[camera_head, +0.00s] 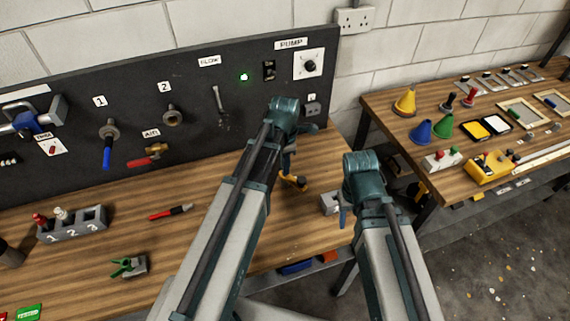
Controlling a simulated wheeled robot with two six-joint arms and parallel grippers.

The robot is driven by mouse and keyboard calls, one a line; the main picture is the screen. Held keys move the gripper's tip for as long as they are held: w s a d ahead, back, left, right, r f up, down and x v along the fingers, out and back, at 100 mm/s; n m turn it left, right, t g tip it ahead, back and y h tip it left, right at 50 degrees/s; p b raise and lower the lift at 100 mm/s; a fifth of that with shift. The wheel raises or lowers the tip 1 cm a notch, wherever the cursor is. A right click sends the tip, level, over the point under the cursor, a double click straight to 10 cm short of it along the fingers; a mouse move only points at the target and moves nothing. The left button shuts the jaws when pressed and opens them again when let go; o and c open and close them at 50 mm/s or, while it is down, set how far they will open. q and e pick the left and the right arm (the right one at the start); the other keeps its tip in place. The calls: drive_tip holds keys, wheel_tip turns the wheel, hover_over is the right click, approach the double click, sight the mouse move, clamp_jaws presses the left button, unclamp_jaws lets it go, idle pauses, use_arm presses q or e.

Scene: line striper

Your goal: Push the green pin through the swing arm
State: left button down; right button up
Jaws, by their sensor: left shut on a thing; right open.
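A green pin (123,267) lies at a small dark grey block at the front left of the bench; how deep it sits in the block is too small to tell. I cannot make out for sure which part is the swing arm. My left gripper (291,160) is over the back right of the bench, partly hidden by my own forearm. It is shut, apparently on a small yellow-and-black piece (296,183). My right gripper (343,213) is open near the bench's right end, beside a small grey block (328,204). Both grippers are far right of the green pin.
A dark panel (60,90) with valves, knobs and labels stands behind the bench. A numbered grey rack (72,231) and a red marker (171,212) are at left. A second table (455,195) with cones and trays stands at right. The bench's middle left is mostly clear.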

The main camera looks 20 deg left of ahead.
use_arm(q)
drive_tip(key=shift+f+b, duration=0.65)
drive_tip(key=shift+f, duration=0.05)
use_arm(e)
drive_tip(key=shift+f, duration=0.75)
use_arm(q)
drive_tip(key=shift+c, duration=2.1)
unclamp_jaws()
drive_tip(key=shift+r, duration=0.1)
use_arm(e)
drive_tip(key=shift+r, duration=0.1)
use_arm(q)
wheel_tip(320, 180, up, 7)
drive_tip(key=p, duration=0.7)
use_arm(e)
wheel_tip(320, 180, up, 7)
